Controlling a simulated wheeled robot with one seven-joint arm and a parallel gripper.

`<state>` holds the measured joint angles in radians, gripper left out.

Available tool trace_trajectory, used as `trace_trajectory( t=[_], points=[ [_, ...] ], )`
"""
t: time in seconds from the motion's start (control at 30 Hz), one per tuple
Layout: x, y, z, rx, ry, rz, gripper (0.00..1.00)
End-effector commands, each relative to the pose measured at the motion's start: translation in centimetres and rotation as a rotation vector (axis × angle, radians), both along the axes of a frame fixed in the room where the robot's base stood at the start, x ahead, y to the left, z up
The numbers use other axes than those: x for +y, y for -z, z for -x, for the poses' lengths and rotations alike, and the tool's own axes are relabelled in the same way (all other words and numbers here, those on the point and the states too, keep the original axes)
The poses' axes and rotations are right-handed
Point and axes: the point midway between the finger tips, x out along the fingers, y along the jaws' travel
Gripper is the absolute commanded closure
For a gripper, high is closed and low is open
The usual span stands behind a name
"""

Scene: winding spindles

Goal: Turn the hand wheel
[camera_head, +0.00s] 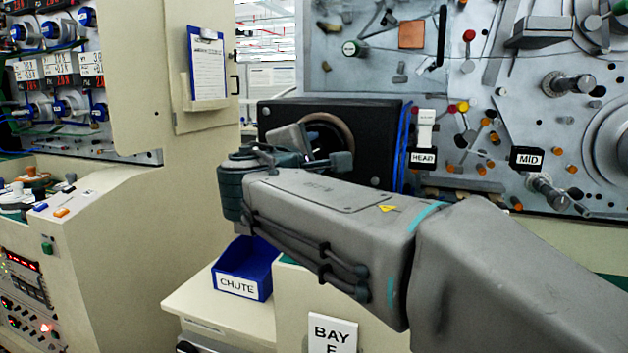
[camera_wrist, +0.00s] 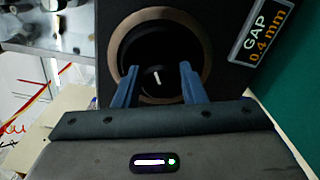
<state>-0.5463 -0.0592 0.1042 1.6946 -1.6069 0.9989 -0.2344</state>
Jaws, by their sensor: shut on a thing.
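The hand wheel (camera_wrist: 157,80) shows in the wrist view as a dark round piece with a short white mark, inside a bronze-coloured ring (camera_wrist: 202,50) on the front of a black box (camera_wrist: 225,18). My gripper (camera_wrist: 157,72) has its two blue fingers on either side of the wheel, reaching into the ring, and is shut on it. The exact contact is too dark to see. In the head view my wrist and gripper (camera_head: 300,140) stand in front of the black box (camera_head: 385,125) and hide the wheel; only part of the ring (camera_head: 340,124) shows.
A label (camera_wrist: 260,30) on the box reads GAP 0.4 mm. A blue CHUTE bin (camera_head: 245,262) stands on the ledge below my wrist. A cream cabinet (camera_head: 190,160) rises at the left. A panel with spindles (camera_head: 470,60) is at the right, behind my arm.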

Motion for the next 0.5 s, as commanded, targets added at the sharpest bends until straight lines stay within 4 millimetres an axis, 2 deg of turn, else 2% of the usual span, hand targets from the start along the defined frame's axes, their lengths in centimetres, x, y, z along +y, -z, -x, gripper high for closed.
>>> trace_trajectory(
  t=[0.03,0.5],
  points=[
    [-0.01,0.90,-0.02,-0.017,0.001,-0.042,0.85],
    [0.01,0.90,-0.05,-0.162,0.000,-0.451,0.85]
  ],
)
